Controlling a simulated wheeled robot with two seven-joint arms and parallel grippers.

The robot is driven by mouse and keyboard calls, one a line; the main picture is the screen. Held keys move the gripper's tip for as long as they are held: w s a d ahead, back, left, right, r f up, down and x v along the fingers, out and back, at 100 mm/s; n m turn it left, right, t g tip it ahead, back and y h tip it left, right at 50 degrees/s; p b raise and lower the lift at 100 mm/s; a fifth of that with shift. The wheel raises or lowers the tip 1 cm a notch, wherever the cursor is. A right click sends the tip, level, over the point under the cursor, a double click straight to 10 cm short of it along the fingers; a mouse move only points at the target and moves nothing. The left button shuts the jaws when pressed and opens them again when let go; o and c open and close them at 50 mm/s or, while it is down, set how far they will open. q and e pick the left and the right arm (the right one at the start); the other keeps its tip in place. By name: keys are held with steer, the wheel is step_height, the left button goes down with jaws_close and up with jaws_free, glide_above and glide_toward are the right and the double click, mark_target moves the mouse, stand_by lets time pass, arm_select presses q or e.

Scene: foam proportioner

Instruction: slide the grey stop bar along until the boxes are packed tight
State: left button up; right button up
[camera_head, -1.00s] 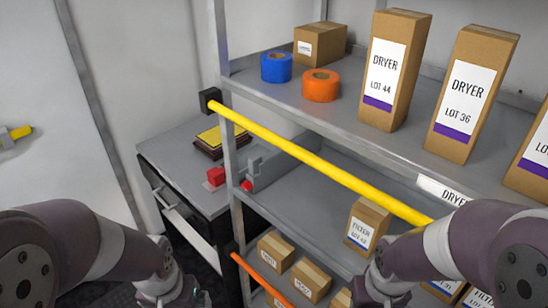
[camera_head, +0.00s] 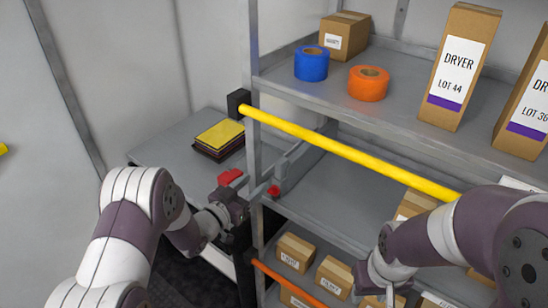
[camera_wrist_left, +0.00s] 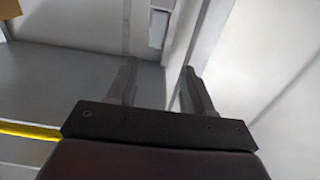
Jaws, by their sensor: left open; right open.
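The grey stop bar (camera_head: 300,160) stands on the middle shelf at its left end, behind the yellow rail. One red piece (camera_head: 230,177) shows beside the shelf post and another red knob (camera_head: 273,190) at the bar's near end. My left gripper (camera_head: 238,194) is by the post, close to the red pieces; contact cannot be told. In the left wrist view its fingers (camera_wrist_left: 158,88) are apart with nothing between them. A filter box (camera_head: 412,205) on the middle shelf is mostly hidden by the rail and my right arm. My right gripper (camera_head: 372,288) is low, before the lower shelf boxes.
A yellow rail (camera_head: 350,152) crosses in front of the middle shelf, and an orange rail (camera_head: 290,283) lies below. The upper shelf holds blue tape (camera_head: 311,63), orange tape (camera_head: 368,83) and tall dryer boxes (camera_head: 460,65). A side cabinet (camera_head: 165,150) stands left.

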mark_target(278, 165)
arm_select(q)
steer(key=p+x, duration=0.1)
steer(key=x, duration=0.3)
steer(key=p+x, duration=0.1)
steer(key=x, duration=0.2)
steer(key=p+x, duration=0.1)
steer(key=x, duration=0.3)
steer(key=shift+w+d+r, duration=0.1)
steer(key=shift+d+r, duration=0.2)
steer(key=shift+d, duration=0.2)
steer(key=shift+w+d, duration=0.3)
steer(key=shift+d, duration=0.15)
steer(key=shift+w+a, duration=0.15)
arm_select(e)
steer(key=r, duration=0.3)
steer(key=shift+s+d+r, duration=0.1)
steer(key=shift+d, duration=0.3)
arm_select(q)
jaws_close()
